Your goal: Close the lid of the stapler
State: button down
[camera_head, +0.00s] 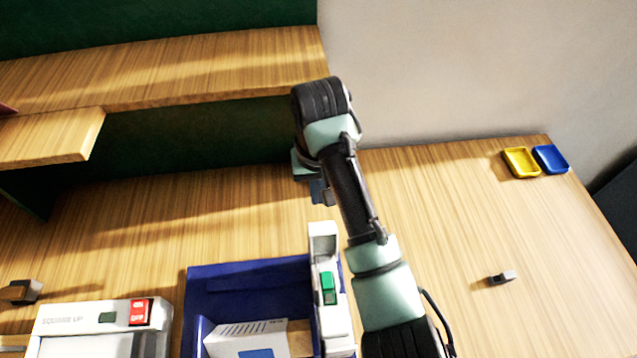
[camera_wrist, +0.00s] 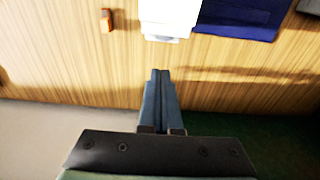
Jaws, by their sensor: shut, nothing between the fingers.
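No plainly open stapler lid can be made out. A long white device (camera_head: 323,245) with a green part on top stands upright along the right side of a blue tray, and may be the stapler. Its far end also shows at the top of the wrist view (camera_wrist: 168,14). My gripper (camera_wrist: 160,78) is shut and empty, with its two blue-grey fingers together. In the head view my gripper (camera_head: 319,190) is partly hidden by my arm, just beyond the white device's far end and apart from it. My arm also covers part of the table to the device's right.
The blue tray (camera_head: 205,282) holds a white box (camera_head: 240,340). A white machine with a red switch (camera_head: 140,311) stands left. A small dark-and-grey block (camera_head: 501,278) lies right; yellow (camera_head: 520,162) and blue dishes (camera_head: 550,159) sit far right. A wooden shelf (camera_head: 190,75) overhangs the back left.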

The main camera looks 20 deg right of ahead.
aim_at(323, 241)
jog(key=shift+s+a+r+p, duration=0.1)
jog(key=shift+s+a+p, duration=0.2)
jog(key=shift+s+p, duration=0.55)
jog(key=shift+s+a+p, duration=0.25)
jog(key=shift+s+p, duration=0.25)
jog(key=shift+s, duration=0.5)
jog(key=shift+w+t, duration=0.1)
jog(key=shift+t, duration=0.2)
